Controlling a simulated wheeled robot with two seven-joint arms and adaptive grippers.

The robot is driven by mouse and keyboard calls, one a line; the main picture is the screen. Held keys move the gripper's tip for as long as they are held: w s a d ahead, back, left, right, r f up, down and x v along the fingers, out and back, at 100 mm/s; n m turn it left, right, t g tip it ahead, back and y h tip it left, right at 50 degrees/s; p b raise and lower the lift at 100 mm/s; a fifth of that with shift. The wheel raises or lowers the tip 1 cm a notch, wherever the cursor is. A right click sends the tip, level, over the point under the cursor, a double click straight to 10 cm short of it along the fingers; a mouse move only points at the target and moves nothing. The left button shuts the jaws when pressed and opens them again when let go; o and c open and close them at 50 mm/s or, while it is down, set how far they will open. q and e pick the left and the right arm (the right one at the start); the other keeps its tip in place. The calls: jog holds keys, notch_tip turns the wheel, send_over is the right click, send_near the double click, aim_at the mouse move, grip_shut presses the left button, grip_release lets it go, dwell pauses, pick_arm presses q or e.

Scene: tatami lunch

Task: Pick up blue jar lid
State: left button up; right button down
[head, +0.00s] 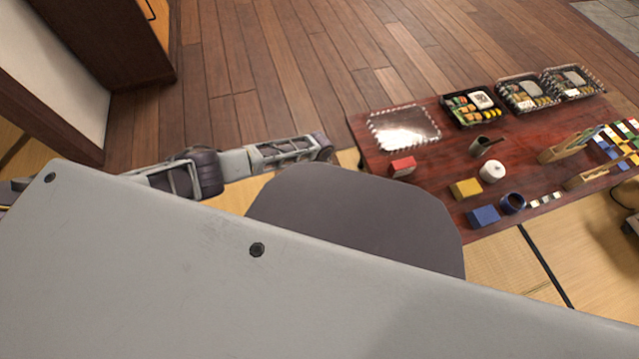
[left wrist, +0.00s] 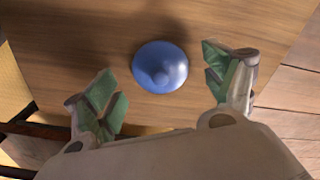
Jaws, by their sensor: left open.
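The blue jar lid (left wrist: 160,67), round with a small knob in its middle, lies knob up on a brown wooden surface in the left wrist view. My left gripper (left wrist: 158,64) is open, with one green-padded finger on each side of the lid in the picture. Gaps show between the lid and both fingers, and nothing is held. How far the fingers are above the surface I cannot tell. I do not make out the lid in the head view. My right gripper is not in view.
In the head view, a low dark-red table (head: 440,190) holds several food trays, a clear empty tray (head: 404,128), a white lidded jar (head: 492,172), a dark blue cup (head: 513,203), and red, yellow and blue blocks. My own body hides the lower part of the view.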

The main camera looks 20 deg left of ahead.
pick_arm(q)
jog(key=shift+f, duration=0.45)
